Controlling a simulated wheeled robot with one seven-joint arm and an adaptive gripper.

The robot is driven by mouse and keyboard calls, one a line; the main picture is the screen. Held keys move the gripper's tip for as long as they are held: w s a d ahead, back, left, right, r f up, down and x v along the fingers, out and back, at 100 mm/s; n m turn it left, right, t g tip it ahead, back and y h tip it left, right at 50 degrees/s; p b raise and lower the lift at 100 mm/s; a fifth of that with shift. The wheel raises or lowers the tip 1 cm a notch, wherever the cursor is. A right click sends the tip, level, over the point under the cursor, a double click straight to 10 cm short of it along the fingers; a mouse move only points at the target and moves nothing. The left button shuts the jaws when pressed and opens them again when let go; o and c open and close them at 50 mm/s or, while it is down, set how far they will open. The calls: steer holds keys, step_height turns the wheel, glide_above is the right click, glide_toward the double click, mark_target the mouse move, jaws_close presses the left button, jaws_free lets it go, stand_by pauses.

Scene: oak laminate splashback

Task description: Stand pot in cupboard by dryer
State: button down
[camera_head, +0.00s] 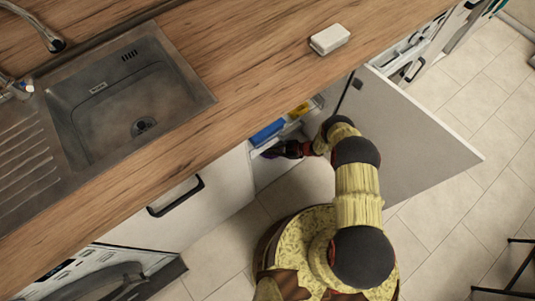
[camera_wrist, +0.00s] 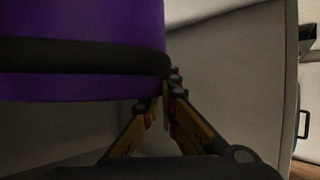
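A purple pot (camera_wrist: 80,88) with a black band fills the upper left of the wrist view. Only a small dark purple part of it (camera_head: 269,153) shows in the head view, at the cupboard opening. My gripper (camera_wrist: 169,84) has its fingers drawn together at the pot's right edge, on the black band, and appears closed on it. In the head view my gripper (camera_head: 286,150) reaches into the open cupboard (camera_head: 268,172) under the worktop. A white front-loading appliance (camera_head: 95,284), perhaps the dryer, is at the lower left.
The open cupboard door (camera_head: 415,135) stands out to the right of my arm. A blue item (camera_head: 267,132) and a yellow item (camera_head: 299,110) are at the cupboard's upper part. A white box (camera_head: 329,39) lies on the worktop (camera_head: 245,60). A dark-legged stool (camera_head: 515,275) stands lower right.

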mark_target(268, 157)
steer(key=shift+f+b, duration=1.1)
steer(key=shift+f, duration=0.9)
steer(key=c, duration=2)
jaws_free()
steer(key=shift+c, duration=0.2)
